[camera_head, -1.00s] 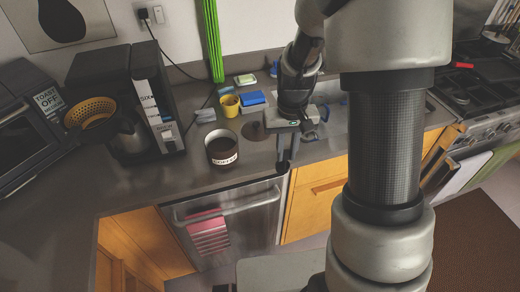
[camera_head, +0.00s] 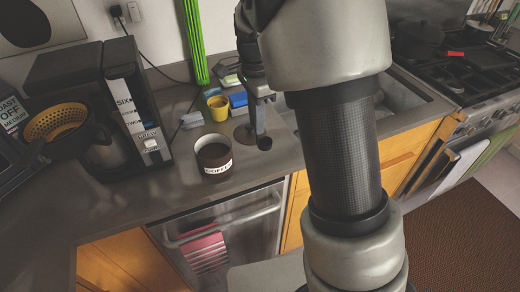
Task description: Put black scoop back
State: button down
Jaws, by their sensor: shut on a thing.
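My gripper (camera_head: 261,99) is partly hidden by my arm. It is shut on the black scoop (camera_head: 264,142), whose dark round bowl hangs low over the counter, with the handle running up towards the fingers. The dark canister (camera_head: 214,168) with a white coffee label stands upright and open on the counter, left of the scoop and apart from it. A dark round disc, perhaps its lid (camera_head: 243,134), lies flat on the counter between the canister and the scoop.
A yellow cup (camera_head: 218,108) and a blue item (camera_head: 238,100) stand behind the canister. A coffee machine (camera_head: 130,105) is on the left. The sink (camera_head: 400,98) and stove (camera_head: 465,75) are on the right. The counter's front edge runs above the dishwasher (camera_head: 225,235).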

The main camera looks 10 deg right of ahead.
aim_at(257, 143)
jog(key=shift+f, duration=3.4)
jog(key=shift+f, duration=0.1)
jog(key=shift+f, duration=0.15)
jog(key=c, duration=1.6)
grip_release()
